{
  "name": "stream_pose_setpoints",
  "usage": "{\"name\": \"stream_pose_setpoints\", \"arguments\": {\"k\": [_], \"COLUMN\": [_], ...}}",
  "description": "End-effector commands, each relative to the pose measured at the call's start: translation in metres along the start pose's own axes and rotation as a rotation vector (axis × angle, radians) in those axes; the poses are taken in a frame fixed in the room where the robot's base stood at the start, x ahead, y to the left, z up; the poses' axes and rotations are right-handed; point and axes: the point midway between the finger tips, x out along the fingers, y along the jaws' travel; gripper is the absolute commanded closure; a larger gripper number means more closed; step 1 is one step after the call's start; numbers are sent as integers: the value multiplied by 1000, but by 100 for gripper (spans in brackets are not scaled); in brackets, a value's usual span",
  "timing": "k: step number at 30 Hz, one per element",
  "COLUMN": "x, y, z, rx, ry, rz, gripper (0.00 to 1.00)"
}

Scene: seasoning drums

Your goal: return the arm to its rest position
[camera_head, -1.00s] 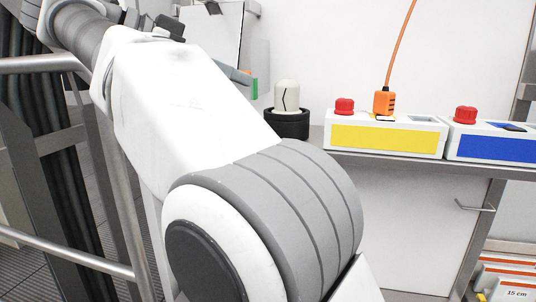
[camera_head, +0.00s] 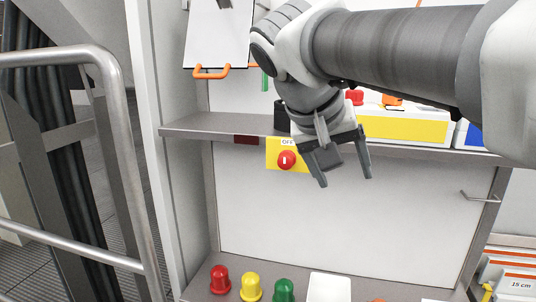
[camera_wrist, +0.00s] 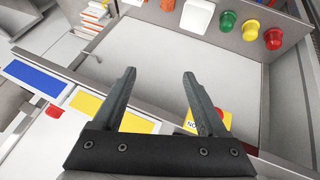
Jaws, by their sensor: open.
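My gripper (camera_head: 342,178) hangs at the end of my arm in front of the shelf, fingers pointing down and apart, with nothing between them. In the wrist view its two dark fingers (camera_wrist: 160,90) stand wide apart over the pale panel. In the head view my arm comes in from the upper right and hides part of the shelf and the boxes on it. The fingers are just right of a yellow box with a red knob (camera_head: 286,160), marked OFF; I cannot tell how far in front of it they are.
The shelf (camera_head: 200,125) carries a yellow-fronted box (camera_head: 405,128) and a blue-fronted box (camera_head: 470,138). Red (camera_head: 220,280), yellow (camera_head: 251,288) and green (camera_head: 283,291) lamps stand on the lower ledge. A metal railing (camera_head: 130,130) is at left. Orange-striped cases (camera_head: 508,270) sit at lower right.

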Motion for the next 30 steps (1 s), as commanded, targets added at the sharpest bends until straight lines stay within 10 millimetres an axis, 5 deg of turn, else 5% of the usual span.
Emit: {"name": "stream_pose_setpoints", "arguments": {"k": [9, 15, 21, 30], "x": [65, 92, 103, 103], "y": [11, 1, -5, -5], "z": [130, 188, 210, 210], "rx": [-87, -75, -62, -62], "ry": [-61, -27, -4, -3], "rz": [-275, -389, -428, -429], "gripper": [25, 25, 25, 25]}}
